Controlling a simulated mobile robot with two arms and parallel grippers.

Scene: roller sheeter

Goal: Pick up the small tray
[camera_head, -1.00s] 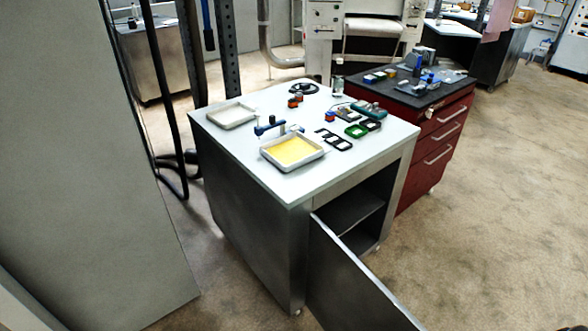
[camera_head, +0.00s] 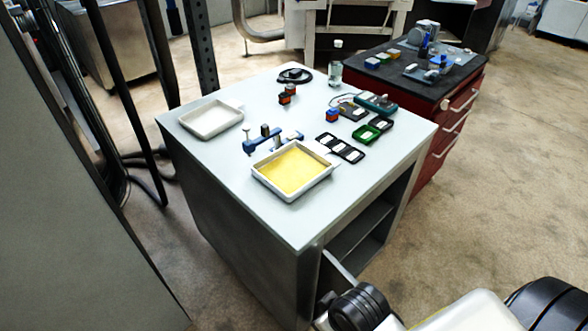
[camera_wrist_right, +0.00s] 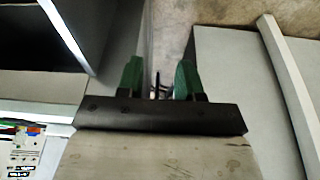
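Two shallow trays rest on the light top of a grey cabinet in the head view. A white empty tray (camera_head: 211,121) with a small tab at its corner lies at the far left. A pale tray with a yellow bottom (camera_head: 294,170) lies nearer the front edge. I cannot tell for sure which one is the small tray. My right gripper (camera_wrist_right: 158,77) shows in the right wrist view with its two green fingers apart and nothing between them. It is away from both trays, low near grey panels. My left gripper is not in view.
The cabinet top (camera_head: 220,170) also holds a blue clamp-like tool (camera_head: 272,138), black frames (camera_head: 340,148), a green frame (camera_head: 366,132) and a glass bottle (camera_head: 335,72). A red drawer unit (camera_head: 440,130) stands behind right. An open cabinet door (camera_head: 340,275) juts out in front.

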